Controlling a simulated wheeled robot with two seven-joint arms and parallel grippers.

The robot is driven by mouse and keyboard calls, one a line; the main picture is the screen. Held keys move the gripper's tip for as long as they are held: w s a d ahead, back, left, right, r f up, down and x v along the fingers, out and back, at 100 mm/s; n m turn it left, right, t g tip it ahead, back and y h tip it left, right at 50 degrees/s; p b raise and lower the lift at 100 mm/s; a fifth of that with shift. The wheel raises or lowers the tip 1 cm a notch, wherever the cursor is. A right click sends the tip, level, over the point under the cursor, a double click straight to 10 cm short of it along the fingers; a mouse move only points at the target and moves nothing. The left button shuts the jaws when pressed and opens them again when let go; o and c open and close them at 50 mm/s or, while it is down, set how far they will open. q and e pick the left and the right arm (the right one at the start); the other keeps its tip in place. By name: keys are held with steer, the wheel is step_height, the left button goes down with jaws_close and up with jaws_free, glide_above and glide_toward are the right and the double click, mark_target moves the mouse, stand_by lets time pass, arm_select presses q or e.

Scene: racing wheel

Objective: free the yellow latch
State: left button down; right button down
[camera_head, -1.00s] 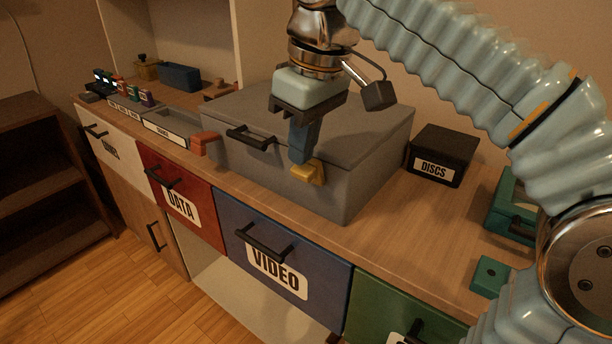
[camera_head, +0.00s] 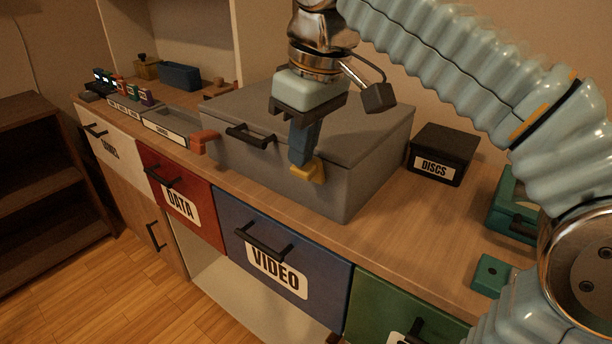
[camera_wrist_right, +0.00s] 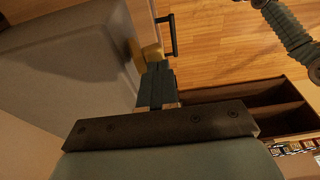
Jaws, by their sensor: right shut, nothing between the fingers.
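The yellow latch (camera_head: 314,172) is on the front face of the grey lidded box (camera_head: 368,172), toward its right end. My right gripper (camera_head: 301,163) points down in front of the box, its fingers closed with nothing between them. Its fingertips are at the left side of the latch and cover part of it; contact looks likely but I cannot be sure. In the right wrist view the fingers (camera_wrist_right: 156,70) reach toward a yellowish piece (camera_wrist_right: 150,52) beside the box. An orange latch (camera_head: 206,142) is at the box's left end. The lid lies closed. My left gripper is not in view.
A black handle (camera_head: 250,137) sticks out from the box front, left of my fingers. A black DISCS box (camera_head: 442,155) stands to the right, with green objects (camera_head: 492,275) near my arm. Drawer handles project below. The counter between grey box and DISCS box is clear.

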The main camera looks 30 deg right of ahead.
steer(key=shift+s+a+f+b, duration=0.1)
steer(key=shift+a+f+b, duration=0.1)
steer(key=shift+f+b, duration=0.35)
steer(key=shift+s+a+f+b, duration=0.1)
steer(key=shift+a+f+b, duration=0.2)
steer(key=shift+f, duration=0.4)
steer(key=shift+s+a+f+b, duration=0.1)
steer(key=shift+a+f+b, duration=0.05)
steer(key=shift+f+b, duration=0.4)
step_height(320, 180, up, 6)
steer(key=p, duration=0.5)
glide_above(296, 173)
steer(key=s+a, duration=0.2)
steer(key=shift+a+r, duration=0.25)
steer(key=shift+r, duration=0.4)
steer(key=shift+a+r, duration=0.25)
steer(key=shift+r, duration=0.45)
steer(key=shift+a+r, duration=0.25)
steer(key=shift+r, duration=0.4)
